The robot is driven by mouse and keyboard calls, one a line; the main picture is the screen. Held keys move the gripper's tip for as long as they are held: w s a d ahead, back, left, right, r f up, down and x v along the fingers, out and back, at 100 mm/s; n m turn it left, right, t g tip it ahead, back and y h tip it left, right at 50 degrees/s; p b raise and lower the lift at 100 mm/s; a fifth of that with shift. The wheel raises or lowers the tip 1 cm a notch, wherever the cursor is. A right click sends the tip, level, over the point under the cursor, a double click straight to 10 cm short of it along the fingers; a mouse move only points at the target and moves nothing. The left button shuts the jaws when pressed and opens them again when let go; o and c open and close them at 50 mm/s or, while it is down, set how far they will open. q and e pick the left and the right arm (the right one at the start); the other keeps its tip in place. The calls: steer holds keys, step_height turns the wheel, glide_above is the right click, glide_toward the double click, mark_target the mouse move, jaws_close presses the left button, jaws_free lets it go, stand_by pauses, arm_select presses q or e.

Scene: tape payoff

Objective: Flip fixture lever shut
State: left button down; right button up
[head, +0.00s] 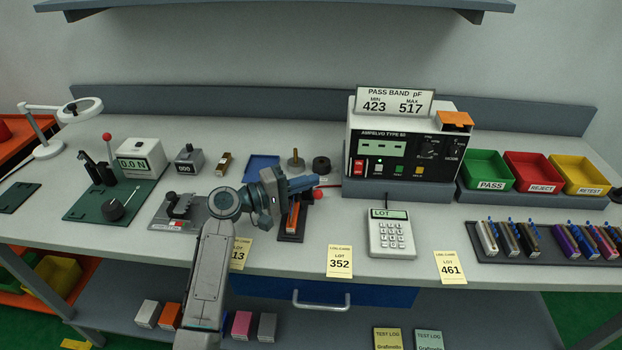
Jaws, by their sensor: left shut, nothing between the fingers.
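My left gripper (304,182) is shut and empty, with its blue fingers pointing right over the bench. Just below the fingertips is a red knob (318,195), which looks like the end of the fixture lever. The small dark fixture (290,238) stands below and behind the gripper, with an orange part (293,218) in it. My gripper hides the upper part of the fixture and most of the lever, so I cannot tell the lever's angle or whether the fingers touch the knob. My right gripper is not in view.
A meter (405,150) stands behind to the right, a keypad (390,236) in front of it. Left are a grey clamp block (178,212) and a green plate (85,208) with another red-knobbed lever (107,137). Lot cards (340,262) hang at the front edge.

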arm_select(q)
steer(key=shift+s+a+f, duration=0.15)
steer(key=shift+s+f, duration=0.15)
steer(key=shift+f, duration=0.05)
steer(key=shift+s+f, duration=0.1)
steer(key=shift+s, duration=0.05)
steer(key=shift+s+b, duration=0.1)
steer(key=shift+b, duration=0.25)
steer(key=shift+f, duration=0.1)
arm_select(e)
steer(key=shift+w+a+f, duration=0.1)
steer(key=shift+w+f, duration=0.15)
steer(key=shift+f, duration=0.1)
